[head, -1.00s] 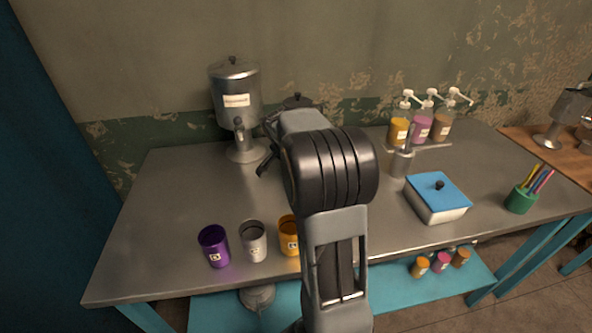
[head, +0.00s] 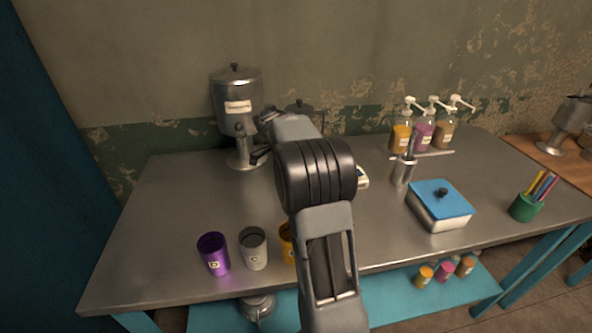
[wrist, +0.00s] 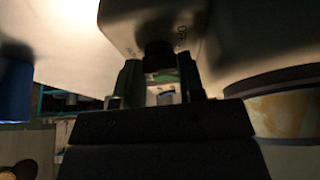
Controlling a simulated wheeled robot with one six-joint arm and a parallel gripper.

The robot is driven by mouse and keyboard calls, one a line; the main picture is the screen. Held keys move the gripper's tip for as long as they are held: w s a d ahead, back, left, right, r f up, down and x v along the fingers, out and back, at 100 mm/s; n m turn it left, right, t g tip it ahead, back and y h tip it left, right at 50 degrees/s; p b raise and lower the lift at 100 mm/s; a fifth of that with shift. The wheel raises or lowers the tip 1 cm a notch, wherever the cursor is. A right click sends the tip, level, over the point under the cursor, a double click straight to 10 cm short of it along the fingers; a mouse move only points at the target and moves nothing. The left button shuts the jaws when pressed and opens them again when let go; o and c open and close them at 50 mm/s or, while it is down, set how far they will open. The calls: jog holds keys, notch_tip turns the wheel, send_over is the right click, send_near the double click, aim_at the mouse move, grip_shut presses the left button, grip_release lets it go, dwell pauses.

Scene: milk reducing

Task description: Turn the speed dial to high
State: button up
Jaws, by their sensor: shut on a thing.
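The speed dial (wrist: 158,54) is a dark round knob on a grey metal housing (wrist: 135,14) in the wrist view. Partly shaded lettering that looks like "OFF" is on the housing beside it. My gripper (wrist: 160,74) has one finger on each side of the dial and is shut on it. The dial's pointer and exact setting cannot be made out. In the head view my gripper (head: 259,150) is beside the metal dispenser (head: 237,108), partly hidden by my arm. The dial is hidden there.
Purple (head: 213,254), grey (head: 253,249) and orange (head: 286,244) cups stand along the front edge. A dark-lidded pot (head: 300,108) is behind my arm. A blue-lidded box (head: 440,204), pump bottles (head: 425,130) and a pen cup (head: 525,207) are on the right.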

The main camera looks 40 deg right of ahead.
dwell(0.6)
jog(key=o, duration=0.9)
jog(key=shift+o, duration=0.2)
jog(key=p+v, duration=0.1)
jog(key=v, duration=0.6)
jog(key=shift+r, duration=0.3)
